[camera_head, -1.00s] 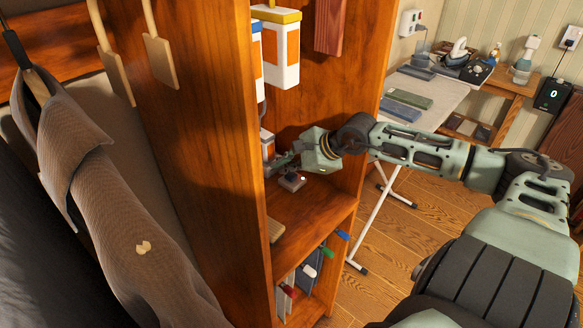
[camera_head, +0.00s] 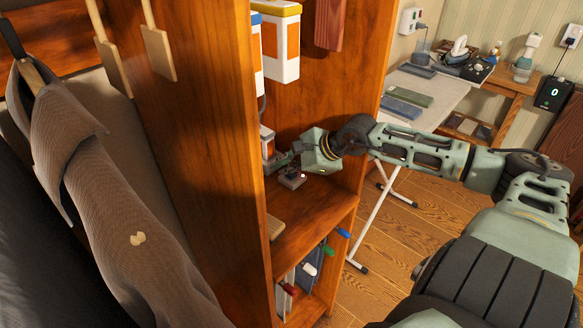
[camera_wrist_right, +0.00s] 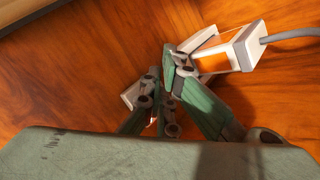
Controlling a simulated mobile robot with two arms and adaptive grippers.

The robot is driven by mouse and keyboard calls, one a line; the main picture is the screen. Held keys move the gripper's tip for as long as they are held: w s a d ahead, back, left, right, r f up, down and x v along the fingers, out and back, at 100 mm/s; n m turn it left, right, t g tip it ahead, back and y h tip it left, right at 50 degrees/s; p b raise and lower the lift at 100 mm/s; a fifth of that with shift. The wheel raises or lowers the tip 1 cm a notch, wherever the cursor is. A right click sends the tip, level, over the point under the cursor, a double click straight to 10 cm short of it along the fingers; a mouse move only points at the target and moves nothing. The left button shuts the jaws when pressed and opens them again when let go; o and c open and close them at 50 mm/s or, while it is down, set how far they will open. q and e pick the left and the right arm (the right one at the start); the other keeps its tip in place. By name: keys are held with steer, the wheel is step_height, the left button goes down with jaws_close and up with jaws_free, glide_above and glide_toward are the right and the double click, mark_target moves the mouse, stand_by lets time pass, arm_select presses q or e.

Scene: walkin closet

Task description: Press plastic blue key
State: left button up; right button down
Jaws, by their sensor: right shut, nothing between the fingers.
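My right gripper (camera_head: 274,162) reaches into the upper compartment of the wooden shelf unit (camera_head: 318,200), just above its board. It is shut and empty; its closed fingers also show in the right wrist view (camera_wrist_right: 164,76). My left gripper is not in view.
White and orange containers (camera_head: 282,45) hang above the gripper. Blue, green, white and red tabs (camera_head: 343,233) stick out of the lower compartment. The shelf's side panel (camera_head: 195,150) stands left of the gripper. Clothes (camera_head: 90,190) hang at left; an ironing board (camera_head: 440,85) stands behind.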

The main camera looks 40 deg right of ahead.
steer(key=shift+f, duration=0.2)
steer(key=shift+r, duration=0.1)
steer(key=shift+r+p, duration=0.55)
steer(key=shift+r, duration=0.15)
steer(key=shift+r, duration=0.1)
step_height(320, 180, up, 6)
steer(key=p, duration=0.5)
